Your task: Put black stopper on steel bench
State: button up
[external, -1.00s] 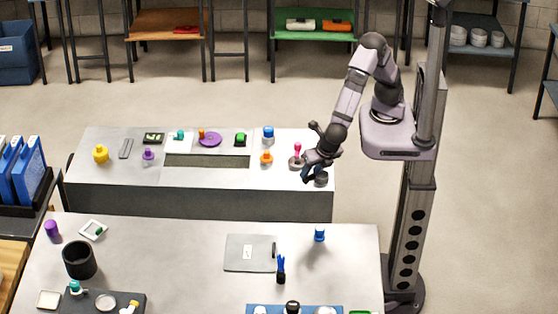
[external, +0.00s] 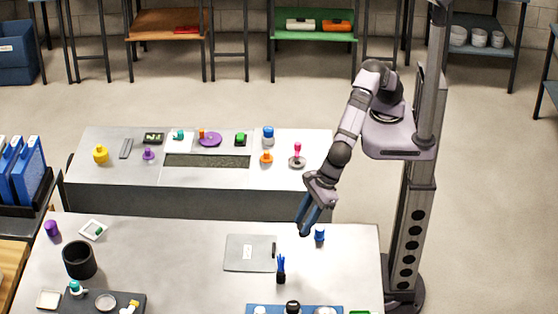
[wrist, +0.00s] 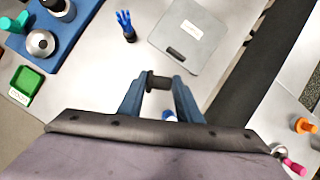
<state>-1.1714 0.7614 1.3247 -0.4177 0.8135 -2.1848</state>
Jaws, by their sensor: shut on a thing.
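My gripper (wrist: 159,84) is shut on the small black stopper (wrist: 158,80), which sits between the blue fingertips in the wrist view. In the external view my gripper (external: 305,231) points down over the back right of the near grey bench (external: 190,245), which appears to be the steel bench. The stopper looks to be above the surface; its exact height cannot be told.
A blue tray (external: 330,309) is at the front edge. Behind, a second bench (external: 200,182) holds several small coloured items. Bare surface lies right of the board.

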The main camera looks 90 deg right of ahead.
jog(key=n, duration=0.2)
jog(key=n+y, duration=0.1)
jog(key=shift+w+a+n+g, duration=0.1)
jog(key=shift+a+n+g, duration=0.15)
jog(key=shift+n+g, duration=0.15)
jog(key=shift+f+p, duration=1.05)
jog(key=shift+f, duration=3.9)
jog(key=shift+f, duration=0.15)
jog(key=o, duration=1.2)
jog(key=shift+c, duration=0.2)
jog(key=b+v, duration=0.2)
jog(key=v, duration=1)
